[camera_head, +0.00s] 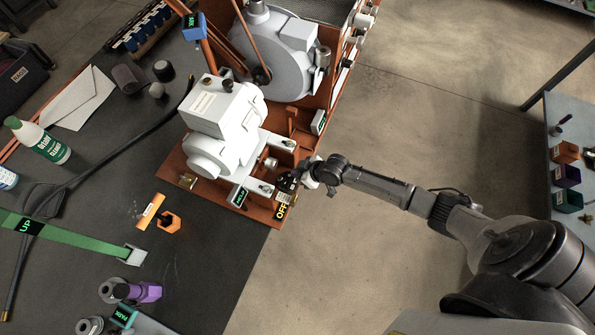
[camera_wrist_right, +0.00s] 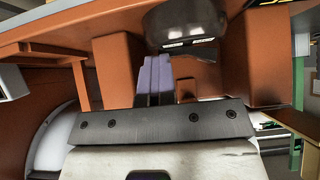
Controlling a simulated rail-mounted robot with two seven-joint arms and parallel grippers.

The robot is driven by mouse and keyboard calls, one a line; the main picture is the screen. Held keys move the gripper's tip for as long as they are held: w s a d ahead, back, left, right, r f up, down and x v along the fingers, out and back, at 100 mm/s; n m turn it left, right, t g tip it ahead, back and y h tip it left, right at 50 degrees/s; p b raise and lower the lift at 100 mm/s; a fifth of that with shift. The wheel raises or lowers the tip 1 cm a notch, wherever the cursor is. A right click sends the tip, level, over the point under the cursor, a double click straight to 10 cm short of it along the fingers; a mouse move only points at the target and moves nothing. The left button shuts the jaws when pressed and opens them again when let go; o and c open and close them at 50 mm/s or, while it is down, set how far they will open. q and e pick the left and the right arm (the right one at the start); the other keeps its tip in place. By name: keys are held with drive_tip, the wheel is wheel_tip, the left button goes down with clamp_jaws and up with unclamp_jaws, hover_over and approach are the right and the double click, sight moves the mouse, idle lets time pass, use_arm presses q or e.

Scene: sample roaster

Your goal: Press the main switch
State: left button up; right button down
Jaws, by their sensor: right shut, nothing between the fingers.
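The main switch is a dark part (camera_head: 288,182) at the right corner of the roaster's orange base, above a black label reading OFF (camera_head: 281,211). My right gripper (camera_head: 302,172) is right beside it, reaching in from the right. In the wrist view the right gripper's fingers (camera_wrist_right: 153,80) are shut with nothing between them. Their tips are just below a dark rounded part (camera_wrist_right: 185,25), which appears to be the switch. I cannot tell whether they touch it. My left gripper is not in view.
The grey and orange roaster (camera_head: 225,125) stands behind the switch. In the wrist view orange blocks (camera_wrist_right: 120,68) flank the fingers closely. The dark table (camera_head: 200,280) holds a bottle (camera_head: 40,143), a green strip (camera_head: 70,235) and a purple item (camera_head: 148,292). Open floor lies to the right.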

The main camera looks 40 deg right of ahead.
sight(290, 181)
drive_tip(key=shift+s+a+p, duration=0.25)
drive_tip(key=shift+a+p, duration=0.15)
drive_tip(key=shift+a, duration=0.15)
drive_tip(key=shift+s+a+p, duration=0.2)
drive_tip(key=shift+a+p, duration=0.15)
drive_tip(key=shift+a, duration=0.15)
drive_tip(key=shift+s+a, duration=0.25)
drive_tip(key=shift+a, duration=0.05)
drive_tip(key=shift+w+r, duration=0.1)
drive_tip(key=shift+r, duration=0.05)
wheel_tip(290, 181, up, 4)
drive_tip(key=p, duration=0.5)
drive_tip(key=shift+d+r, duration=0.1)
drive_tip(key=shift+r, duration=0.1)
drive_tip(key=p+v, duration=0.1)
drive_tip(key=v, duration=0.8)
drive_tip(key=shift+s+d, duration=0.25)
drive_tip(key=shift+d, duration=0.2)
